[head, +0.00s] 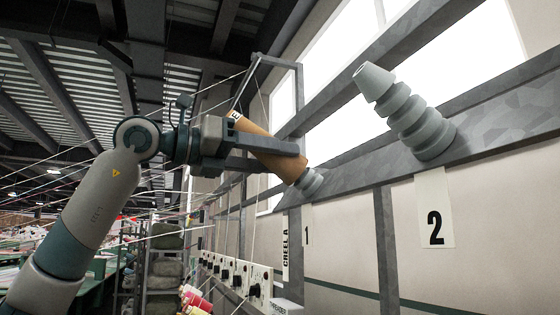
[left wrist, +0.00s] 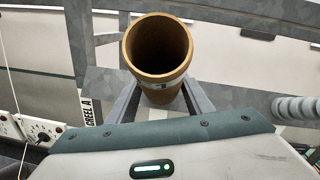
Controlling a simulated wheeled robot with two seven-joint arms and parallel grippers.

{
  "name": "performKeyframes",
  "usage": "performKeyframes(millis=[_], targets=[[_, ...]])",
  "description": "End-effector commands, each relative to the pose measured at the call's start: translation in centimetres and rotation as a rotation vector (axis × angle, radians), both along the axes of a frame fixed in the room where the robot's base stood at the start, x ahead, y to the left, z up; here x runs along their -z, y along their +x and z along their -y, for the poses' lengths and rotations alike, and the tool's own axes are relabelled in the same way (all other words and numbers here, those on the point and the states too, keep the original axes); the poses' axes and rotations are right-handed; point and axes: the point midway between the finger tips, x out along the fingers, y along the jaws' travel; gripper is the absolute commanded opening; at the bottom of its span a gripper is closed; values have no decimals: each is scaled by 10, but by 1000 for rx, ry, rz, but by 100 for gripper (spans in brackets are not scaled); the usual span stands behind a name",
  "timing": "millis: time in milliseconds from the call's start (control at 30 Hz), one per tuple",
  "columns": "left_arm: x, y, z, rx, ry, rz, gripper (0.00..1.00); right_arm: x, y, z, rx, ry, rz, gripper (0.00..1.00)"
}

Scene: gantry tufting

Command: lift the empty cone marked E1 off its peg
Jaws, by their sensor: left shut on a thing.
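The brown cone (head: 262,140) slants in the head view, its upper end carrying a white label on which an E shows; the rest of the marking is not readable. My left gripper (head: 285,157) is shut on the cone, with a finger along either side of it. A grey peg (head: 312,183) shows at the cone's lower end, by the rail above the number 1. How far it reaches inside is hidden. In the left wrist view I look into the cone's hollow open end (left wrist: 158,48), between my fingers (left wrist: 160,100). My right gripper is not in view.
A bare stepped grey peg (head: 408,112) stands out from the grey rail (head: 360,165) above the number 2 sign (head: 435,208). A grey frame (head: 298,95) rises behind the cone. Thin threads cross at left. A row of control boxes (head: 235,272) lies below.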

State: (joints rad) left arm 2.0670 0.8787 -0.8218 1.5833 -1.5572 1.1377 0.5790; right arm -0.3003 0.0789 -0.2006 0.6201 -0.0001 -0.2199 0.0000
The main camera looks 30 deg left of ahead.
Motion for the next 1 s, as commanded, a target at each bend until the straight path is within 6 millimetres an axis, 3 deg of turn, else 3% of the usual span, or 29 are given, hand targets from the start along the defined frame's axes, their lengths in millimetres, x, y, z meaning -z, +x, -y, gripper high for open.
performKeyframes(millis=[1000], targets=[[-30, -31, -28, -1, 1, 0, 18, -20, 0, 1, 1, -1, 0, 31]])
